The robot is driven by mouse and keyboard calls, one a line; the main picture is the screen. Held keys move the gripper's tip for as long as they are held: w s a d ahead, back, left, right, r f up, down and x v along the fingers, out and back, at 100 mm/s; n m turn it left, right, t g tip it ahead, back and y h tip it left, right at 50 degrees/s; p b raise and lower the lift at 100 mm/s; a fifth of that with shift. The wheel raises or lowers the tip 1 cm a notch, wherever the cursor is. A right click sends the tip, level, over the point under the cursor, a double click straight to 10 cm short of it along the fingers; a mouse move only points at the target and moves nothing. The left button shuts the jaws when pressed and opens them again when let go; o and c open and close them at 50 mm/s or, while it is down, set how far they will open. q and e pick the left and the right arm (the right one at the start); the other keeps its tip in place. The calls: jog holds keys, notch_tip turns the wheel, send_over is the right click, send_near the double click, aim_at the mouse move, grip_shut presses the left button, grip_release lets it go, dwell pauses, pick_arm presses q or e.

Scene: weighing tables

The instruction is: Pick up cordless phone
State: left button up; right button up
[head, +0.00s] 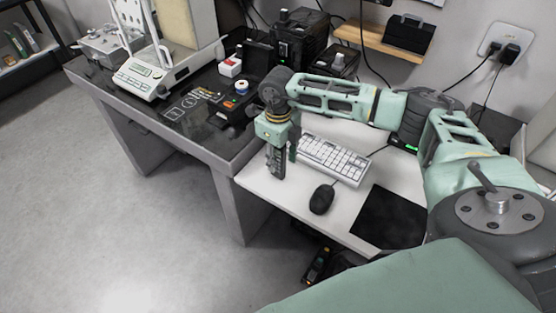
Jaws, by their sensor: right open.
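My right gripper (283,164) points down at the left end of the white desk (263,191), beside the keyboard. Its fingers are apart and I see nothing held between them. I cannot pick out a cordless phone for certain. A dark handheld device with orange and green parts (318,265) shows low down, below the desk's front edge; whether it is the phone I cannot tell. The gripper hides part of the desk behind it. My left gripper is not in view.
A white keyboard (334,160), black mouse (322,199) and black mat (390,217) lie on the desk. The dark table (190,133) to the left carries a scale (150,75) and several boxes. A wooden wall shelf (376,37) is behind. The floor at left is clear.

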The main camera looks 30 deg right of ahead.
jog(key=shift+f, duration=0.55)
grip_shut()
